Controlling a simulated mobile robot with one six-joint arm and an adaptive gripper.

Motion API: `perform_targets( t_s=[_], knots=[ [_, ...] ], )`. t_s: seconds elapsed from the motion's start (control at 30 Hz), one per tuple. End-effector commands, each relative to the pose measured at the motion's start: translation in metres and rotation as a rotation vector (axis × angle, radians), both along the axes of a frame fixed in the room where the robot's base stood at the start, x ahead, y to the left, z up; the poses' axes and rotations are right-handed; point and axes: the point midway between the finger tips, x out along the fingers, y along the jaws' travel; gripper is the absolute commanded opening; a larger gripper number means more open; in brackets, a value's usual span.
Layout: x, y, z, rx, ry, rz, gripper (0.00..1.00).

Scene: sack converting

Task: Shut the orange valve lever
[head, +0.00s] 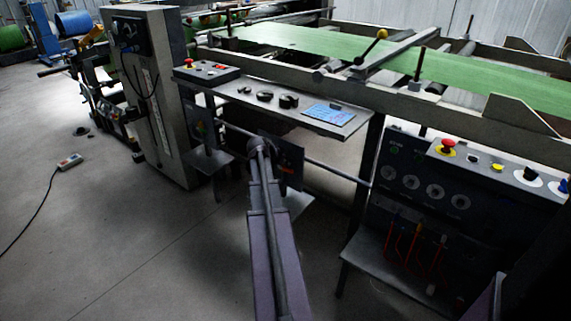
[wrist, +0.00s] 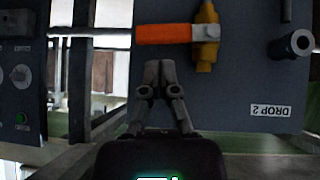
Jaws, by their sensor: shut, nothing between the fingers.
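The orange valve lever (wrist: 164,34) lies level in the wrist view, reaching left from a yellow valve body (wrist: 207,38) on a dark grey panel (wrist: 240,85). The lever lies crosswise to the upright yellow body. My gripper (wrist: 160,66) is shut and empty, its fingertips just below the lever in the picture; I cannot tell whether they touch it. In the head view my arm reaches toward a dark panel (head: 291,155) under the control shelf. My fingertips and the lever cannot be made out clearly there.
A control box (wrist: 20,80) stands at left. In the head view the control shelf (head: 258,93) overhangs the panel. Open floor (head: 120,220) lies at left.

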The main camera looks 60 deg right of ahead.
Motion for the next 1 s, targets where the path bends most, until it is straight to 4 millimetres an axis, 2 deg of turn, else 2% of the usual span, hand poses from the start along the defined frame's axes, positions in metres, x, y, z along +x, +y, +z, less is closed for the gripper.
perform_targets(
  t_s=[0.2, 0.67, 1.0],
  knots=[
    [-0.001, 0.0, -0.01, 0.0, 0.0, 0.0, 0.0],
    [-0.001, 0.0, -0.011, 0.0, 0.0, 0.0, 0.0],
    [-0.007, 0.0, -0.026, 0.001, 0.0, -0.003, 0.0]
  ],
)
